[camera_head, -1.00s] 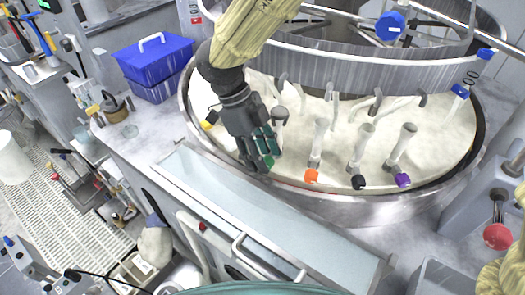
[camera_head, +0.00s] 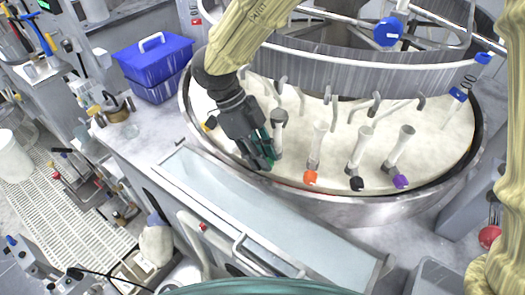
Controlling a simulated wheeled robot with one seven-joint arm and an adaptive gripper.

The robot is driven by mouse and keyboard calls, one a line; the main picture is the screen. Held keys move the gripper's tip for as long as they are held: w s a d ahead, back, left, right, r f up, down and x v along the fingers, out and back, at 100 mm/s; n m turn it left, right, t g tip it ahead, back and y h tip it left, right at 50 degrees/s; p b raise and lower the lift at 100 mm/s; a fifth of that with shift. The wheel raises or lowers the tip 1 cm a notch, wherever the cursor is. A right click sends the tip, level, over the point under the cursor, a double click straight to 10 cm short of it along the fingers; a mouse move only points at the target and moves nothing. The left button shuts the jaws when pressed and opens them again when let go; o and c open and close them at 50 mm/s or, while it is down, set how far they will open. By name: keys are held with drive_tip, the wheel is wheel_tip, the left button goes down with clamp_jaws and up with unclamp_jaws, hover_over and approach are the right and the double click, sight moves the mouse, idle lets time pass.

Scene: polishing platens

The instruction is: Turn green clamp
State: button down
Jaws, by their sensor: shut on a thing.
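The green clamp (camera_head: 269,163) sits near the front left rim of the round polishing platen (camera_head: 340,150), at the foot of a grey upright post (camera_head: 278,128). My gripper (camera_head: 264,157) reaches down to it from the upper left, with its dark fingers shut around it. The fingers hide most of the clamp, so its exact angle cannot be told.
Orange (camera_head: 310,178), black (camera_head: 356,184) and purple (camera_head: 401,181) clamps stand to the right along the rim, each with a tilted grey post. A metal ring wall (camera_head: 370,75) stands behind. A shallow tray (camera_head: 270,205) lies in front.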

drive_tip(key=shift+w+a+f+g+h+p, duration=0.15)
drive_tip(key=shift+g+h+p, duration=0.1)
drive_tip(key=shift+h+p, duration=0.35)
drive_tip(key=shift+s+a+g+h+p, duration=0.1)
drive_tip(key=shift+g+h+p, duration=0.25)
drive_tip(key=shift+p, duration=0.4)
drive_tip(key=shift+f, duration=0.1)
drive_tip(key=c, duration=1.3)
unclamp_jaws()
drive_tip(key=shift+w, duration=0.1)
drive_tip(key=v, duration=1.2)
drive_tip(key=shift+a, duration=0.1)
